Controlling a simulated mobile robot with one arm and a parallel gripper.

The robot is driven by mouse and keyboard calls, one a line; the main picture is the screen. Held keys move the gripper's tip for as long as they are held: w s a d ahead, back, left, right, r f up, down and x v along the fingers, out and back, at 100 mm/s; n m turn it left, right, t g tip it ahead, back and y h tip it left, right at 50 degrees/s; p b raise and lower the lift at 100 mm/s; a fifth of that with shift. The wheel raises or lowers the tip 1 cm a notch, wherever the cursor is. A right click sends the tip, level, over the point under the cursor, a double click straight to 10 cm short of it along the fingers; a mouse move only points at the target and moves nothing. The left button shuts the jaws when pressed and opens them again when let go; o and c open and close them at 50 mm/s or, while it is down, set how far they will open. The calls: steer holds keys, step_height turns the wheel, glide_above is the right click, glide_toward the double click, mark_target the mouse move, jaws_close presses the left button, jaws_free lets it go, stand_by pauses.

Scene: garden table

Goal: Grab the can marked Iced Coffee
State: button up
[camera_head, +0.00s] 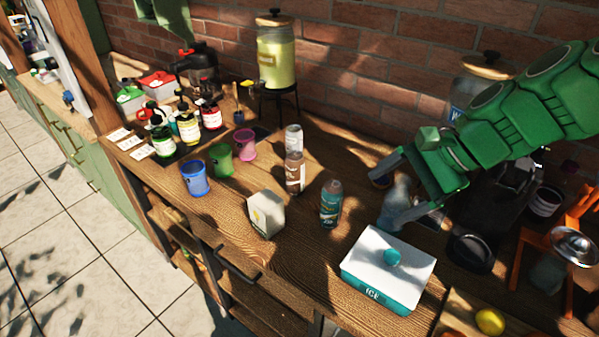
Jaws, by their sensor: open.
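My gripper (388,198) is open, at the right above the table, behind the white ice box. A pale, bluish-grey item (398,192) shows between or behind its fingers; I cannot tell which. A brown can with a pale band (295,174) stands upright near the table's middle, left of my gripper and apart from it. A whitish-grey can (293,139) stands just behind it. A teal can with a brownish top (331,203) stands upright between the brown can and my gripper. The can labels are too small to read, so I cannot confirm which says Iced Coffee.
A white carton (266,214) stands in front of the cans. The ice box (388,268) with a teal knob is at front right. Blue (195,177), green (221,160) and pink (244,144) cups stand left. A drink dispenser (276,55) is behind. Some wood between carton and ice box is clear.

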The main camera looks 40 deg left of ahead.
steer(key=w+a+m+g+y, duration=0.1)
steer(key=w+a+m+y, duration=0.4)
steer(key=a, duration=1)
steer(key=m+g, duration=0.1)
steer(key=m, duration=0.2)
glide_above(289, 166)
steer(key=w+d, duration=0.3)
steer(key=w, duration=0.1)
step_height(289, 166, down, 3)
steer(key=shift+y, duration=0.3)
steer(key=shift+s+a+f, duration=0.35)
steer(key=shift+a+f, duration=0.4)
steer(key=shift+f, duration=1.4)
steer(key=shift+s+a+f, duration=0.35)
steer(key=shift+a+f, duration=0.45)
steer(key=shift+f, duration=1.4)
steer(key=shift+s+a+f, duration=0.35)
steer(key=shift+a+f, duration=0.4)
steer(key=shift+f, duration=1.4)
steer(key=c, duration=1.2)
steer(key=shift+c, duration=0.2)
